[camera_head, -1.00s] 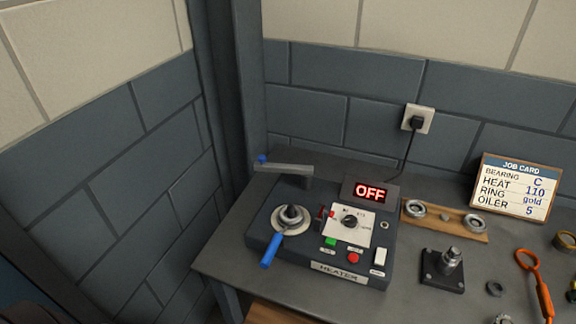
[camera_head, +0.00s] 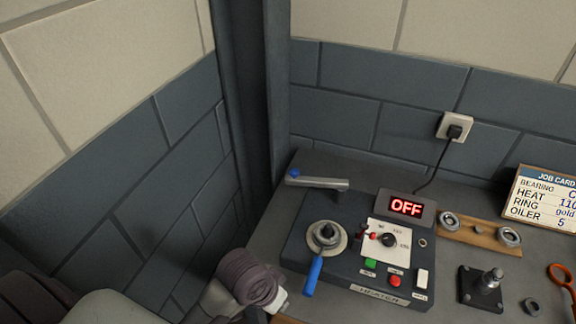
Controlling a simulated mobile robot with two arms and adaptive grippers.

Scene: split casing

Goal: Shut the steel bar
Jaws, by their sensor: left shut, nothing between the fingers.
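The steel bar (camera_head: 322,183) is a grey arm with a blue knob (camera_head: 293,173) on its free end. It is at the back left of the dark heater (camera_head: 345,262), swung out to the left, with the knob beyond the heater's left edge. It is not across the round post (camera_head: 326,233). My left gripper (camera_head: 279,301) is low in the picture, in front of the heater's left front corner, left of the blue handle (camera_head: 312,277). It is shut and empty, apart from the bar. My right gripper is not in view.
The heater has a red OFF display (camera_head: 406,207), a dial (camera_head: 388,240), and green and red buttons. To the right are a wooden rack (camera_head: 474,234) with bearings, a black stand (camera_head: 485,287) and a job card (camera_head: 543,197). Walls stand behind and left.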

